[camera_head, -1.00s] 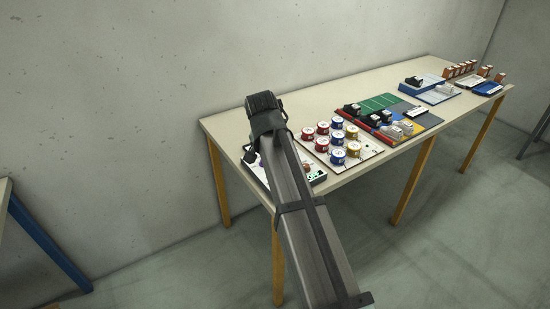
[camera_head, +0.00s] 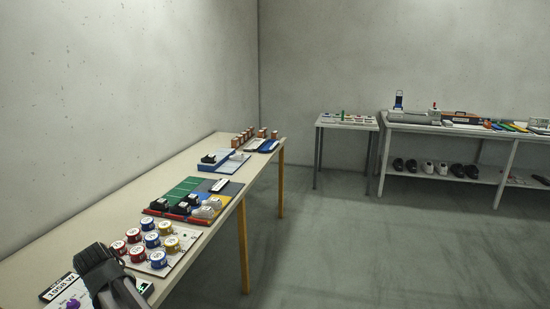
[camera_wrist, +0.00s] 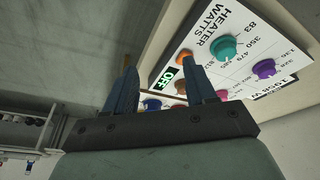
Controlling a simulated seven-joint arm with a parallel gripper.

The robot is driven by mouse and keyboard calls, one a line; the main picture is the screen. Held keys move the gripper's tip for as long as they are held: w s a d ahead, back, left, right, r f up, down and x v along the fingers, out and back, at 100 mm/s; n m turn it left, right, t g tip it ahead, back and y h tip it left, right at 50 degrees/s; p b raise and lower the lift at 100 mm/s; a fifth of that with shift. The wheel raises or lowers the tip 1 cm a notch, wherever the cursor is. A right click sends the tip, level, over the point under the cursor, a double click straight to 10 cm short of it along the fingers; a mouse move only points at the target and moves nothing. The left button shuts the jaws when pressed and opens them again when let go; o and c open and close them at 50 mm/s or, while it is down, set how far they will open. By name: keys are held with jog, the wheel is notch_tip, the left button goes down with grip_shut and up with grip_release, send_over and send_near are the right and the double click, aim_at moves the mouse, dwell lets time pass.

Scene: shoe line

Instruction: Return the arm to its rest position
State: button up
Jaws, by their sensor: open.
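My gripper (camera_wrist: 160,78) shows in the wrist view with its two dark blue fingers apart and nothing between them. Beyond the fingers is a white panel (camera_wrist: 240,85) marked HEATER WATTS, with a teal knob (camera_wrist: 224,48), a purple knob (camera_wrist: 264,69), an orange knob (camera_wrist: 183,56) and a small display (camera_wrist: 168,77) reading OFF. I cannot tell how far the fingertips are from it. In the head view, my dark arm covers part of that panel (camera_head: 54,291) at the lower left, and my fingers are hidden there.
The long table (camera_head: 40,262) runs along the left wall. A board (camera_head: 178,256) of red, blue and yellow round pieces is beside my arm, with coloured trays beyond. A small table (camera_head: 347,126) and a shelf bench (camera_head: 455,132) stand at the back. The floor (camera_head: 340,250) between is clear.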

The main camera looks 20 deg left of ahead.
jog(key=w+d+f+m+g+h, duration=0.1)
jog(key=w+d+f, duration=0.5)
jog(key=d+f, duration=0.4)
jog(key=w+d+f+m+g+h, duration=0.1)
jog(key=w+d+f, duration=0.5)
jog(key=d+f, duration=0.4)
jog(key=d+f+m+g+h, duration=0.1)
jog(key=d+f, duration=0.7)
jog(key=d, duration=0.3)
jog(key=d+f+g+h, duration=0.1)
jog(key=d+f, duration=0.6)
jog(key=d, duration=0.3)
jog(key=s+d+f+m+g, duration=0.1)
jog(key=s+d+f, duration=0.3)
jog(key=s+d, duration=0.3)
jog(key=s+d+f+m+g+y, duration=0.15)
jog(key=s+d+f, duration=0.3)
jog(key=d, duration=0.45)
jog(key=s+d+f+g+h, duration=0.1)
jog(key=s+d+f+g, duration=0.1)
jog(key=s+d+f, duration=0.5)
jog(key=s+d+m+g+y, duration=0.1)
jog(key=s+d+y, duration=0.1)
jog(key=s+d, duration=0.4)
jog(key=s, duration=0.2)
jog(key=shift+s+d+r, duration=0.15)
jog(key=shift+s+r, duration=0.15)
jog(key=shift+s, duration=0.1)
jog(key=shift+m+g, duration=0.25)
